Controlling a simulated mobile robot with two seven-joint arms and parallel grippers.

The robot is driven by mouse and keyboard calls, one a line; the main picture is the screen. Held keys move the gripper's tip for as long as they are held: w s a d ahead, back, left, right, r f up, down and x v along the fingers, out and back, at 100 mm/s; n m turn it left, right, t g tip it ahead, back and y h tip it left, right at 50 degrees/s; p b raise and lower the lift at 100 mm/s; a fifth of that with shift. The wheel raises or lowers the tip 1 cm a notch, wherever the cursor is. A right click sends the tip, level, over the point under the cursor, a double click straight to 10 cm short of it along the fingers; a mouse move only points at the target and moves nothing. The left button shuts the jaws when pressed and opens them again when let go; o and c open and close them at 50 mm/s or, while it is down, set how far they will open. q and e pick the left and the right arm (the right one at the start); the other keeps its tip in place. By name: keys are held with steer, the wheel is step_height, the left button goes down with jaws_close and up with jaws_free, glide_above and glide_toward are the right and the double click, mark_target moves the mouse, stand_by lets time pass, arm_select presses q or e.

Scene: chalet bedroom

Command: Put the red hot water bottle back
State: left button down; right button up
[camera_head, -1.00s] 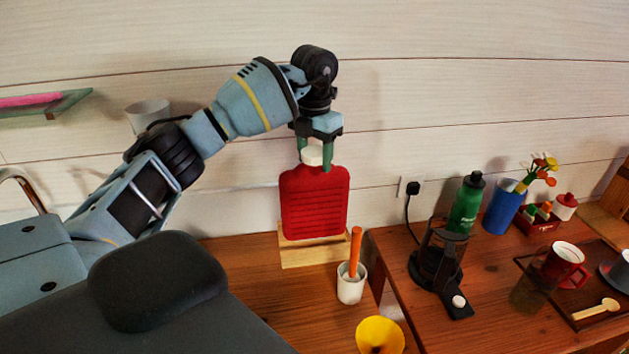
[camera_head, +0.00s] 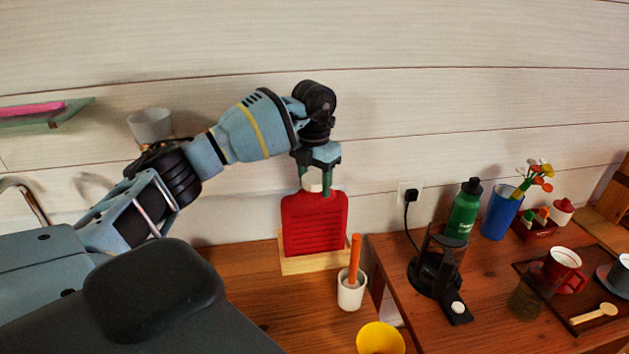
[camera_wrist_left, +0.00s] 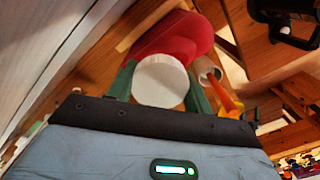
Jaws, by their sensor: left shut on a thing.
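The red hot water bottle (camera_head: 314,225) is upright at a light wooden stand (camera_head: 312,263) on the counter against the wall. Its lower edge is at the stand, behind the stand's front edge; whether it rests fully cannot be told. My left gripper (camera_head: 317,186) points down from above and is shut on the bottle's white cap. In the left wrist view the white cap (camera_wrist_left: 160,81) sits between the two green fingers, with the red body (camera_wrist_left: 170,36) beyond. My right gripper is not in view.
A white cup (camera_head: 351,292) with an orange-handled tool stands close in front of the stand. A yellow funnel-like item (camera_head: 380,339) is nearer. On the right are a black coffee maker (camera_head: 437,265), a green bottle (camera_head: 463,212) and a blue cup (camera_head: 499,214).

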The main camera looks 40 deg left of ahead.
arm_select(q)
steer(key=c, duration=0.6)
jaws_free()
steer(key=shift+f, duration=0.1)
step_height(320, 180, up, 12)
steer(key=shift+s+r, duration=0.1)
steer(key=shift+r, duration=0.1)
steer(key=shift+d+f, duration=0.1)
steer(key=shift+f, duration=0.05)
